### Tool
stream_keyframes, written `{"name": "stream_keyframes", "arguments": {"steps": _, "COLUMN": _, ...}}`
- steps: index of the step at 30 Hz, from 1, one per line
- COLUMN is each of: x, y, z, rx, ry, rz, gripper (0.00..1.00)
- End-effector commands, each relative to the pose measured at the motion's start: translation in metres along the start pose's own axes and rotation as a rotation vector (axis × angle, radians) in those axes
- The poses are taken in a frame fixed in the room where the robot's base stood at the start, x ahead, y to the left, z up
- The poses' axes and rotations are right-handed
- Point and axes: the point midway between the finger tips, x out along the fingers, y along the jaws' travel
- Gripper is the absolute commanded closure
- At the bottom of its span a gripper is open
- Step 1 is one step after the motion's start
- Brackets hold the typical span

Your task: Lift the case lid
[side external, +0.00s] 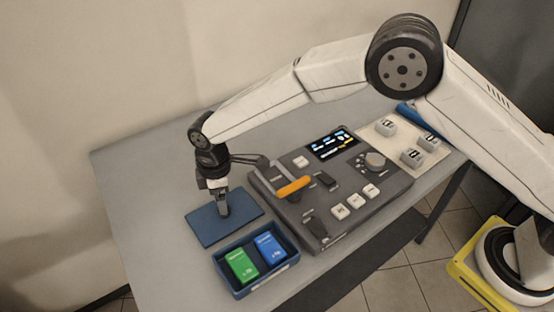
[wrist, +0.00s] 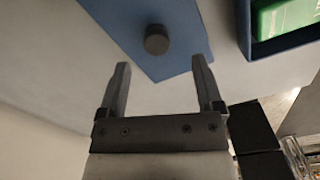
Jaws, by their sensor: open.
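The case lid appears to be the flat blue panel (side external: 205,230) lying on the grey table, left of the control console. In the wrist view the blue panel (wrist: 112,14) carries a dark round knob (wrist: 156,40) near its middle. I cannot tell the exact height of the fingertips above the panel.
A blue tray (side external: 283,275) with a green card (side external: 241,266) and a blue card (side external: 270,248) stands in front of the panel. The console (side external: 385,193) with an orange-handled lever (side external: 294,187) stands close on the right. The table (side external: 133,190) is clear to the left.

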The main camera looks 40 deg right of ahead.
Motion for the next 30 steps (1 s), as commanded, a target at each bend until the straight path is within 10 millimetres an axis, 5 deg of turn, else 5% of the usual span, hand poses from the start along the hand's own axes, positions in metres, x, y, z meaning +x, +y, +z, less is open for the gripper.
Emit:
{"name": "stream_keyframes", "arguments": {"steps": 8, "x": 0.006, "y": 0.001, "z": 0.0, "rx": 0.001, "ry": -0.001, "rz": -0.001, "gripper": 0.15}}
{"name": "stream_keyframes", "arguments": {"steps": 21, "x": 0.049, "y": 0.004, "z": -0.001, "rx": 0.001, "ry": -0.001, "rz": 0.002, "gripper": 0.15}}
{"name": "stream_keyframes", "arguments": {"steps": 30, "x": 0.052, "y": 0.004, "z": -0.001, "rx": 0.002, "ry": 0.001, "rz": 0.003, "gripper": 0.15}}
